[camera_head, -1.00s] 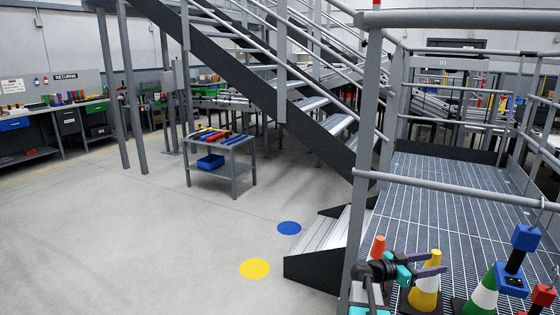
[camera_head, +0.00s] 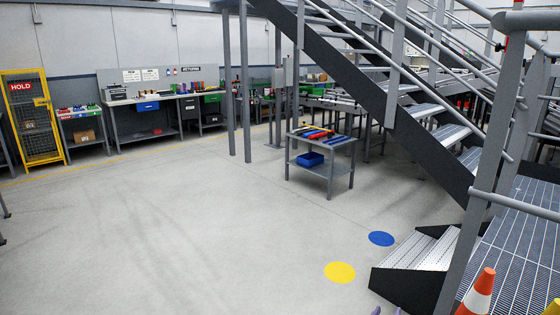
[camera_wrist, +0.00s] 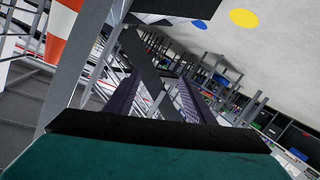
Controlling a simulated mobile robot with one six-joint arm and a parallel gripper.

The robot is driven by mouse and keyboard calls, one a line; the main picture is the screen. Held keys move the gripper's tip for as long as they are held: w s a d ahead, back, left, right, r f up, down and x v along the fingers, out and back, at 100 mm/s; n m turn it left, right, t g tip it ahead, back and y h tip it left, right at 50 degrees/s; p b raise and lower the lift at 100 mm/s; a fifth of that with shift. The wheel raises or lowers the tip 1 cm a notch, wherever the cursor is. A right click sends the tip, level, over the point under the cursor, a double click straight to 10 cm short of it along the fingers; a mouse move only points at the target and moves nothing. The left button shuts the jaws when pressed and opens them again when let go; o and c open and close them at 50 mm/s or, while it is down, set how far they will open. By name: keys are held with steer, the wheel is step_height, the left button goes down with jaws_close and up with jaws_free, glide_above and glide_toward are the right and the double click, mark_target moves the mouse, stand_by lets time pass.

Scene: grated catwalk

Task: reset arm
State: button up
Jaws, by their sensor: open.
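My gripper (camera_wrist: 158,98) shows in the wrist view as two purple fingers standing apart with nothing between them. The dark wrist edge and a teal part of my arm fill the bottom of that view. In the head view only small purple tips that look like my gripper's show at the bottom edge, and the rest of the arm is out of frame. An orange and white cone (camera_head: 479,293) stands at the lower right of the head view, apart from the gripper. It also shows at the upper left of the wrist view (camera_wrist: 62,30).
A grated catwalk (camera_head: 524,250) with grey railings (camera_head: 495,140) lies at the right. Steps (camera_head: 415,250) lead down to open floor with yellow (camera_head: 340,272) and blue (camera_head: 381,238) discs. A small table (camera_head: 325,150) holds tools. A yellow HOLD cage (camera_head: 33,118) stands far left.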

steer(key=s+a+f+n+g+y, duration=0.25)
steer(key=s+a+f+y, duration=0.2)
steer(key=a+f, duration=0.55)
steer(key=s+a+f+n+g+y, duration=0.1)
steer(key=s+a+f+n+y, duration=0.35)
steer(key=a, duration=0.75)
steer(key=s+a+f+g+y, duration=0.1)
steer(key=s+a+f+g, duration=0.25)
steer(key=s+f, duration=0.4)
steer(key=s+a+f+g+y, duration=0.15)
steer(key=s+f+g, duration=0.3)
steer(key=s, duration=0.65)
steer(key=s+d+r+m+g+h, duration=0.1)
steer(key=s+m+g, duration=0.1)
steer(key=s, duration=0.5)
steer(key=s+d+r+m+g+h, duration=0.1)
steer(key=s+m+g, duration=0.1)
steer(key=s+g, duration=0.2)
steer(key=s, duration=0.2)
steer(key=shift+s+d+r, duration=0.2)
steer(key=shift+s+d, duration=0.15)
